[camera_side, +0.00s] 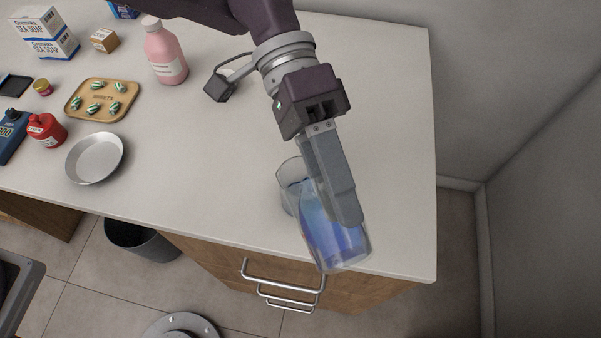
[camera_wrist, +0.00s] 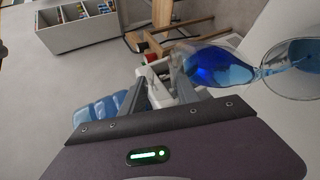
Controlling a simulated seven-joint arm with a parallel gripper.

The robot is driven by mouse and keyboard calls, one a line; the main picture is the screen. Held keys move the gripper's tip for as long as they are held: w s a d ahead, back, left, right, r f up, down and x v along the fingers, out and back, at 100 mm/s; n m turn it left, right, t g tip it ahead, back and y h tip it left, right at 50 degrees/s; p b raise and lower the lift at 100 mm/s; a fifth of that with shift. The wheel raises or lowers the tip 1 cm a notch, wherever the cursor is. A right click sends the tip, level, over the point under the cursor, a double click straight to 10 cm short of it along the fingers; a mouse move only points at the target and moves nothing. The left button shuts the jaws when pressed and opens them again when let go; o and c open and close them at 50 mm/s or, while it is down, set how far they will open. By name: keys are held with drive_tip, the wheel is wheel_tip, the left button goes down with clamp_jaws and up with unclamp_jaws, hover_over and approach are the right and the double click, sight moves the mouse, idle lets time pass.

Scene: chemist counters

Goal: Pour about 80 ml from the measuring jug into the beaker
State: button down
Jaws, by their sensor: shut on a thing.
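The measuring jug (camera_side: 342,246) is clear and holds blue liquid. My gripper (camera_side: 347,220) is shut on it and holds it tilted near the counter's front edge. In the wrist view the jug (camera_wrist: 218,66) lies on its side, its blue liquid running toward the right; my gripper's fingers (camera_wrist: 160,76) show to its left. The beaker (camera_side: 286,181) is clear and stands beside the jug, partly hidden by it. In the wrist view the beaker (camera_wrist: 299,88) is at the right edge, with blue liquid in it. A pale blue band joins the jug's lip to the beaker's rim.
On the counter (camera_side: 220,150) to the left are a metal dish (camera_side: 95,158), a tray of striped sweets (camera_side: 83,114), a red bottle (camera_side: 46,131) and a pink bottle (camera_side: 164,54). Drawer handles (camera_side: 283,281) and a bin (camera_side: 140,240) are below. The counter right of my gripper is clear.

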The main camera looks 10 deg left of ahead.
sight(346, 238)
drive_tip(key=shift+w+a+r+g+h+p, duration=0.2)
drive_tip(key=shift+w+r+g+h+p, duration=0.15)
drive_tip(key=shift+g+p, duration=0.1)
idle(0.9)
drive_tip(key=s+d+f+t+y, duration=0.1)
drive_tip(key=t, duration=0.1)
drive_tip(key=s+d+f+t+y, duration=0.1)
drive_tip(key=s+f+t+y, duration=0.1)
drive_tip(key=shift+s+f, duration=0.1)
drive_tip(key=shift+s, duration=0.05)
drive_tip(key=shift+f+t, duration=0.25)
drive_tip(key=shift+f, duration=0.1)
drive_tip(key=shift+d+f+t+y, duration=0.15)
drive_tip(key=shift+f+t+y, duration=0.1)
drive_tip(key=shift+f+t, duration=0.05)
drive_tip(key=shift+s, duration=0.1)
idle(0.8)
drive_tip(key=s+d+f+t+y+b, duration=0.2)
drive_tip(key=s+d+f+t+y, duration=0.2)
drive_tip(key=s+f+t, duration=0.2)
drive_tip(key=shift+f, duration=0.65)
